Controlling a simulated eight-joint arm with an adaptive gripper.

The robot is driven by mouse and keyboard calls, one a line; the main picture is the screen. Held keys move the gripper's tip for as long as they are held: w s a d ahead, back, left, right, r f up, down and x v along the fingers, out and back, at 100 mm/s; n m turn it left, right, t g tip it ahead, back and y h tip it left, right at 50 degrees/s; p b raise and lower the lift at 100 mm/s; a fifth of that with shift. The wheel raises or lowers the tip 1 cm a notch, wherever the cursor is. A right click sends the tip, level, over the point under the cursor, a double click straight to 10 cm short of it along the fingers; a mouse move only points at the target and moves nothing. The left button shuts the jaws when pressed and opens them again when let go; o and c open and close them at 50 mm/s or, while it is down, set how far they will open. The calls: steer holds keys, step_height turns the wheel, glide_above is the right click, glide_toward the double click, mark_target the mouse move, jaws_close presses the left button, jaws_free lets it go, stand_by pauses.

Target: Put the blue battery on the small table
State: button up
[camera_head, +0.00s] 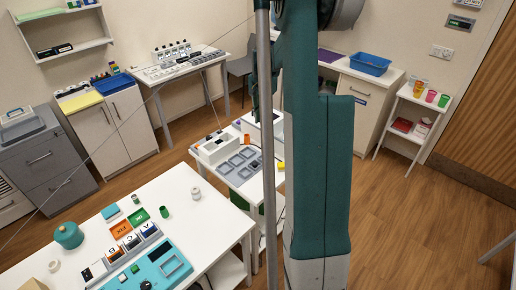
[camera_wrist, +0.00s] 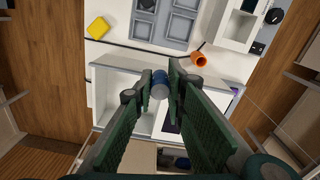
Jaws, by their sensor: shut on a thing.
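My gripper (camera_wrist: 161,78) is shut on the blue battery (camera_wrist: 160,88), a short cylinder seen end-on between the fingertips in the wrist view. It is held above a white, grey-rimmed open compartment (camera_wrist: 115,86); the height is unclear. In the head view my arm and a grey pole hide the battery. A low white table (camera_head: 225,178) with grey trays stands in the middle of the head view. Those trays also show in the wrist view (camera_wrist: 172,28). Another small white table (camera_head: 408,99) stands at the right wall. I cannot tell which is the small table.
An orange cup (camera_wrist: 198,60) and a yellow block (camera_wrist: 97,28) lie near the trays. A white box (camera_head: 219,149) stands on the same table. A larger white table (camera_head: 190,225) with a teal device (camera_head: 150,265) is front left.

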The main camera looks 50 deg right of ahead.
mark_target(262, 123)
step_height(262, 123, down, 14)
steer(key=shift+r, duration=0.2)
steer(key=shift+f, duration=0.1)
stand_by(0.4)
steer(key=shift+f, duration=1.9)
steer(key=shift+f+b, duration=0.2)
steer(key=shift+b, duration=0.15)
steer(key=o, duration=0.9)
steer(key=shift+r, duration=0.3)
step_height(262, 123, up, 12)
steer(key=shift+f+p, duration=0.1)
steer(key=shift+p, duration=0.2)
